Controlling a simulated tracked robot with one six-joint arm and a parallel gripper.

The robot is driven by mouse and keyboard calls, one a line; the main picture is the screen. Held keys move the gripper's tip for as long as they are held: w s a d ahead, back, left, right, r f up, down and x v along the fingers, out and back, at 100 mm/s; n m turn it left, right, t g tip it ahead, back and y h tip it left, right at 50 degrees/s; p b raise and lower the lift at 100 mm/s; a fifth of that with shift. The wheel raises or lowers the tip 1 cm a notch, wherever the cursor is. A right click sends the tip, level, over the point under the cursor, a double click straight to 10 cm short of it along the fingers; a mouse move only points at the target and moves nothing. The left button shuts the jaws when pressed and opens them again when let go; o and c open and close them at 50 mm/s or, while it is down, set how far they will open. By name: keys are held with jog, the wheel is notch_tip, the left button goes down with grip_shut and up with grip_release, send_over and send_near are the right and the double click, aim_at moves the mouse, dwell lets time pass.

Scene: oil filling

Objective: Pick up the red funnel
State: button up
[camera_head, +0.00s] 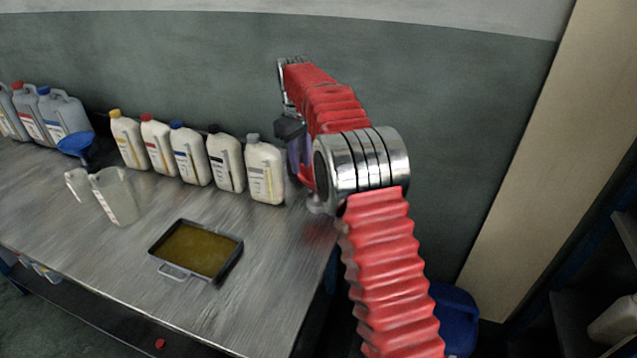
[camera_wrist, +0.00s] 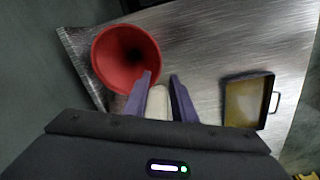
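The red funnel (camera_wrist: 125,58) shows in the wrist view at the upper left, wide mouth towards the camera, with a dark hollow. In the head view I cannot make it out; my arm covers that part of the table. My gripper (camera_wrist: 160,76) has two purple fingers spread apart, with a gap between them. The funnel lies left of the fingers, and the left fingertip overlaps its lower right rim in the picture. I cannot tell whether they touch. A pale object, probably a bottle (camera_wrist: 157,103), shows behind the gap. In the head view my gripper is partly hidden by my arm.
The metal table (camera_head: 130,250) carries a row of white bottles, the nearest a grey-capped bottle (camera_head: 265,172) close to my gripper. An oil tray (camera_head: 197,250), a clear jug (camera_head: 115,198) and a blue funnel (camera_head: 75,144) also stand there. A wall (camera_head: 450,120) rises behind.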

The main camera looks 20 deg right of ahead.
aim_at(302, 174)
jog(key=shift+w+d+f, duration=0.1)
jog(key=shift+d+f, duration=0.05)
jog(key=shift+f, duration=2.4)
jog(key=shift+c, duration=0.4)
grip_shut()
